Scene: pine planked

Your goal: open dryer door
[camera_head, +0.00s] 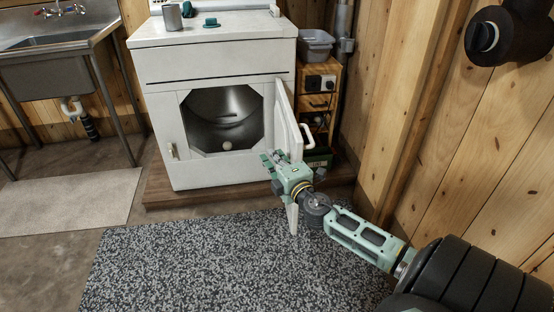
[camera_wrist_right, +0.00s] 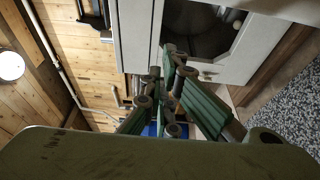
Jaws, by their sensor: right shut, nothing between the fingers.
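The white dryer (camera_head: 208,62) stands against the plank wall, and its front opening shows a grey metal drum (camera_head: 222,104) with a small round pale thing inside. The dryer door (camera_head: 288,122) is swung out to the right on its right side, with a white handle (camera_head: 309,137) on its outer face. My right gripper (camera_head: 270,160) is shut and empty, in front of the door's lower part, and hides some of it. In the right wrist view my fingers (camera_wrist_right: 172,70) show before the dryer front, with the drum (camera_wrist_right: 197,28) above them. My left gripper is not in view.
A wooden cabinet (camera_head: 318,87) with a grey bin (camera_head: 316,45) stands right of the dryer. A steel sink (camera_head: 50,65) is at the left. A speckled mat (camera_head: 200,262) and a pale mat (camera_head: 65,205) cover the floor. A cup (camera_head: 172,16) stands on the dryer.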

